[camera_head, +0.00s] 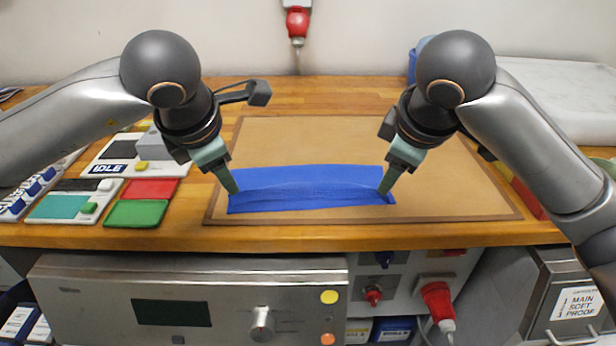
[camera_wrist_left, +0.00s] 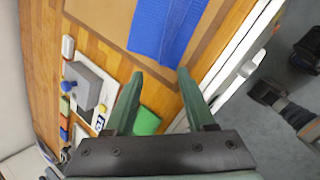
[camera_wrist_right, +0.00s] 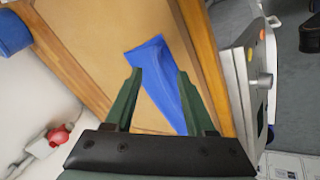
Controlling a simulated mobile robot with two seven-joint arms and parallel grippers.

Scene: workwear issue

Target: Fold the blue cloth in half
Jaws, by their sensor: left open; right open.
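The blue cloth (camera_head: 310,188) lies on the brown board as a wide, short strip, with a crease running along its length and a lower layer showing at the front. It also shows in the left wrist view (camera_wrist_left: 165,28) and the right wrist view (camera_wrist_right: 160,75). My left gripper (camera_head: 233,190) is open at the cloth's left end. My right gripper (camera_head: 385,190) is open at its right end, where the front corner looks slightly uneven. In the wrist views the left fingers (camera_wrist_left: 158,85) and right fingers (camera_wrist_right: 158,78) stand apart with nothing clearly between them.
The brown board (camera_head: 330,140) has bare room behind the cloth. Left of it are a red pad (camera_head: 150,189), a green pad (camera_head: 136,213) and a panel marked IDLE (camera_head: 108,169). A pale slab (camera_head: 560,95) lies at the back right. The wooden table's front edge (camera_head: 330,240) is close.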

